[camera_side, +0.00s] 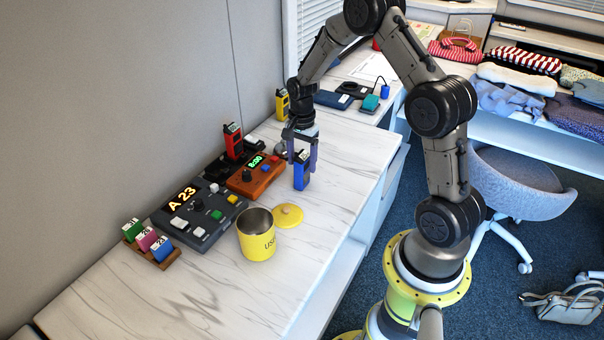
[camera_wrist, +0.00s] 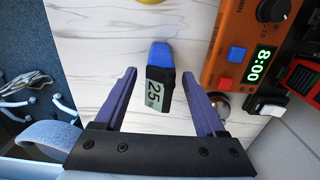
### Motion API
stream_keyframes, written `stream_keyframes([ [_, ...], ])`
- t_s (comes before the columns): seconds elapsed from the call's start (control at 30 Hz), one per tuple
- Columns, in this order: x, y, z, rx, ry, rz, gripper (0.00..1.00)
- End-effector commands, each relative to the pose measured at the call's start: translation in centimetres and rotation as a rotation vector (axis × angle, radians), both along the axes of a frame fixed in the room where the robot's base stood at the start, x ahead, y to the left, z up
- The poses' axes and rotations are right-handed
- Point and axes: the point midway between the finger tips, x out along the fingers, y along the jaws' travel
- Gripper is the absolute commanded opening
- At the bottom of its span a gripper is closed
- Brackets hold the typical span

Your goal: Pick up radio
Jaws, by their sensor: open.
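A blue radio (camera_side: 301,172) with a dark top stands upright on the white marbled counter (camera_side: 205,295), in front of the orange clock unit. In the wrist view the blue radio (camera_wrist: 158,80) shows a label reading 25. My gripper (camera_side: 302,158) is directly above and around its upper part. In the wrist view my gripper (camera_wrist: 163,82) has its two purple fingers apart, one on each side of the radio, with gaps showing. A red radio (camera_side: 233,141) and a yellow radio (camera_side: 282,104) stand farther back by the wall.
The orange clock unit (camera_side: 256,175) reading 8:00 is close beside the radio. A dark panel (camera_side: 200,217) reading A 23, a yellow canister (camera_side: 257,236), its lid (camera_side: 288,215) and a rack of colored blocks (camera_side: 150,244) are nearer. Bare counter lies to the right.

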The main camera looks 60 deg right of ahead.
Motion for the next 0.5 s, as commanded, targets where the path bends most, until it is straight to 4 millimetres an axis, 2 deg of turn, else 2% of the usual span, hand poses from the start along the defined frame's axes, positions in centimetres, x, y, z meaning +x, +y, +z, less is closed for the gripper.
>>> stream_keyframes([
  [0.2, -0.2, 0.1, -3.3, 0.002, 0.004, 0.0, 0.72],
  [0.33, -0.1, 0.1, -4.1, 0.001, 0.002, 0.0, 0.72],
  [0.5, -0.1, 0.1, -4.1, 0.001, 0.001, 0.0, 0.72],
])
